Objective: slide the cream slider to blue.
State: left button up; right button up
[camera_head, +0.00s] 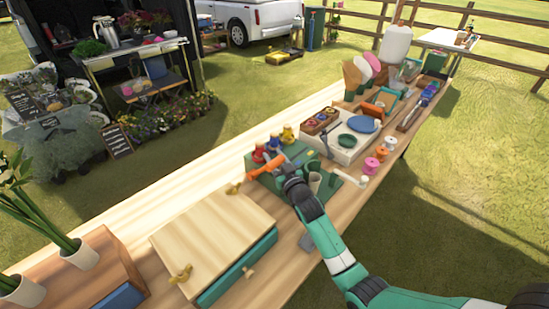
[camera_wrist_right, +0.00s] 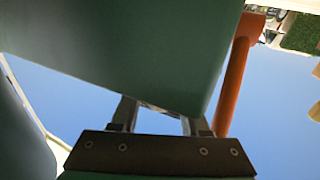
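A green box (camera_head: 256,164) stands mid-table in the head view, with red (camera_head: 258,152), blue (camera_head: 275,142) and yellow (camera_head: 288,134) knobs along its back edge. An orange bar (camera_head: 262,167) lies across its top; an orange bar (camera_wrist_right: 236,85) also shows in the right wrist view. My right gripper (camera_head: 288,178) is over the box's right part. In the wrist view its fingers (camera_wrist_right: 160,118) stand apart, their tips hidden by a large teal-green block (camera_wrist_right: 130,50). I cannot make out the cream slider for certain. My left gripper is not in view.
A wooden box with a teal side (camera_head: 215,235) stands left of the green box. A small cream-tipped piece (camera_head: 363,182) and spools (camera_head: 372,165) are to the right. A white tray (camera_head: 342,150) with a blue disc lies behind. The table's back-left strip is bare.

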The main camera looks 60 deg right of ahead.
grip_shut()
dwell(1.2)
